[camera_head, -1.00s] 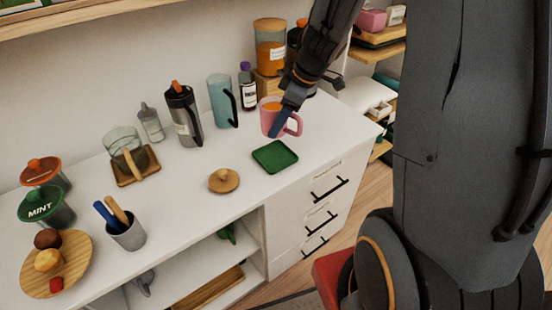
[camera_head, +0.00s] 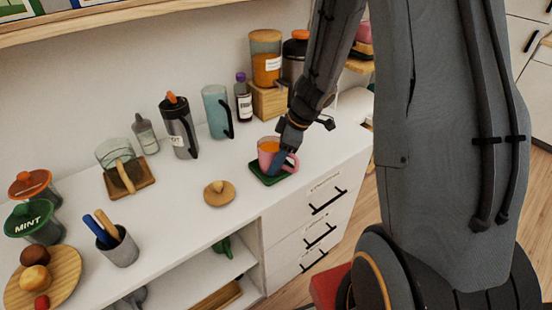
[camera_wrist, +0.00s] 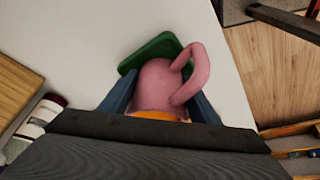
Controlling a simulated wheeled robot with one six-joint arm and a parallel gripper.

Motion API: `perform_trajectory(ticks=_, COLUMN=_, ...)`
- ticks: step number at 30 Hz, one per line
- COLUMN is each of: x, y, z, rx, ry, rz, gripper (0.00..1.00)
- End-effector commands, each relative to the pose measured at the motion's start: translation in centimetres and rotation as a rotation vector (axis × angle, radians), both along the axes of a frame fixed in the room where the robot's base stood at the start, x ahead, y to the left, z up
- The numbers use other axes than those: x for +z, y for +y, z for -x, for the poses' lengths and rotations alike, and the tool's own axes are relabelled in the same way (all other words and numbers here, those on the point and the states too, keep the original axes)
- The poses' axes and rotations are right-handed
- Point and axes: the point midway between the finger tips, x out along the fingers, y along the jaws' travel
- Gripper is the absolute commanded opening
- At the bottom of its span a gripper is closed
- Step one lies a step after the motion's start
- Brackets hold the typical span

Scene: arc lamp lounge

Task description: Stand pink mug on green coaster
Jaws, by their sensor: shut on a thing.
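The pink mug (camera_head: 267,152) has orange contents and its handle points right. It is over the green coaster (camera_head: 266,178) near the right end of the white counter. It looks upright; I cannot tell whether its base touches the coaster. My gripper (camera_head: 278,158) is shut on the mug from above, with blue fingers on its sides. In the wrist view, the pink mug (camera_wrist: 160,85) sits between the fingers, and part of the green coaster (camera_wrist: 152,48) shows beyond it. The mug hides the rest of the coaster.
The white counter (camera_head: 185,215) is bare in front. Drawers are below.

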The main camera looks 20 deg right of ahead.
Motion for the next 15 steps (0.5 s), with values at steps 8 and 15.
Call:
perform_trajectory(ticks=8, x=-0.13, y=0.01, z=-0.03, rx=-0.001, ry=0.000, rz=-0.001, gripper=0.16)
perform_trajectory(ticks=15, x=-0.17, y=0.01, z=-0.02, rx=-0.001, ry=0.000, rz=-0.001, gripper=0.64)
